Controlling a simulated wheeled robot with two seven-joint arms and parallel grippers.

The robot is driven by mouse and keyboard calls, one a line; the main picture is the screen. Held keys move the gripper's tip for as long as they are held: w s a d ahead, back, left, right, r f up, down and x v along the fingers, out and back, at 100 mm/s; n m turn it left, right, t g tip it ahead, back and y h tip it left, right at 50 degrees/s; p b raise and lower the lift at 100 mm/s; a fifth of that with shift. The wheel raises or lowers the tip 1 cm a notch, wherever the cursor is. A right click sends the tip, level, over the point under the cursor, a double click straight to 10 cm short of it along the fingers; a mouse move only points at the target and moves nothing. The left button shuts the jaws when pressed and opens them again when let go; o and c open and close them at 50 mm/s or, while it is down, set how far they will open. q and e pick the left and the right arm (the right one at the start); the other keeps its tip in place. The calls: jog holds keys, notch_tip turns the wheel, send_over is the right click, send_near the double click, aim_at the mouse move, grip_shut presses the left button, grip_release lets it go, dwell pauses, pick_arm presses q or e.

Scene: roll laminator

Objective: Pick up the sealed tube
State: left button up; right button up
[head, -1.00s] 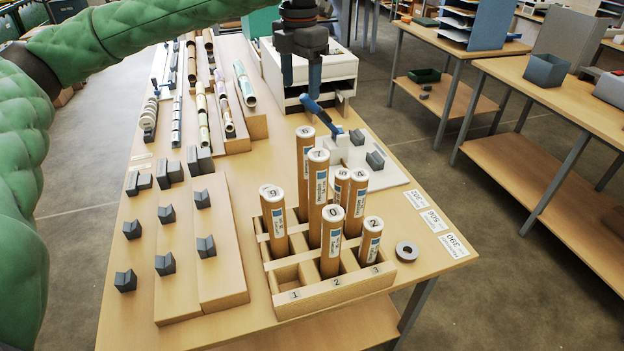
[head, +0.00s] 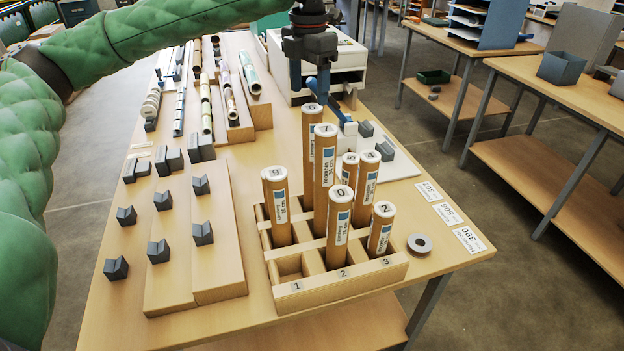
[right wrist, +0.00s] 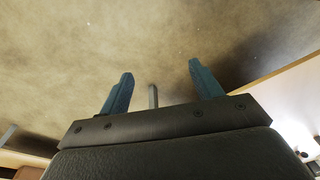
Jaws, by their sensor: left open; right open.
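Several brown cardboard tubes with white numbered end caps and printed labels stand upright in a wooden rack (head: 330,288) with compartments marked 1, 2 and 3. They include a tall tube (head: 325,170) at the back, a front middle tube (head: 338,225), a front right tube (head: 380,228) and a left tube (head: 276,205). I cannot tell which is the sealed one. My left gripper (head: 310,88) is open and points down behind the rack, near a blue-handled device (head: 340,112). My right gripper (right wrist: 160,85) is open and empty, over bare floor in the right wrist view; the head view does not show it.
A grey ring (head: 419,243) and number cards (head: 450,213) lie right of the rack. Grey V-blocks (head: 158,251) stand on boards to the left. Rolled sheets (head: 205,100) and a white machine (head: 345,65) are behind. A side table (head: 590,105) stands at right.

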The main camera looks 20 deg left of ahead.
aim_at(312, 107)
pick_arm(q)
jog(key=shift+f, duration=0.2)
notch_tip(312, 107, down, 2)
jog(key=shift+f+p, duration=0.1)
jog(key=shift+p, duration=0.45)
jog(key=f+p, duration=0.2)
jog(key=f, duration=0.1)
jog(key=f+p, duration=0.1)
jog(key=shift+w+d+f, duration=0.15)
jog(key=shift+d, duration=0.1)
jog(key=shift+f, duration=0.5)
pick_arm(e)
notch_tip(312, 107, down, 11)
jog(key=s+d, duration=0.2)
jog(key=shift+s+d+f, duration=0.15)
jog(key=shift+s+d, duration=0.2)
jog(key=shift+s, duration=0.05)
pick_arm(q)
jog(key=shift+c, duration=0.3)
grip_shut()
pick_arm(e)
jog(key=shift+d, duration=0.1)
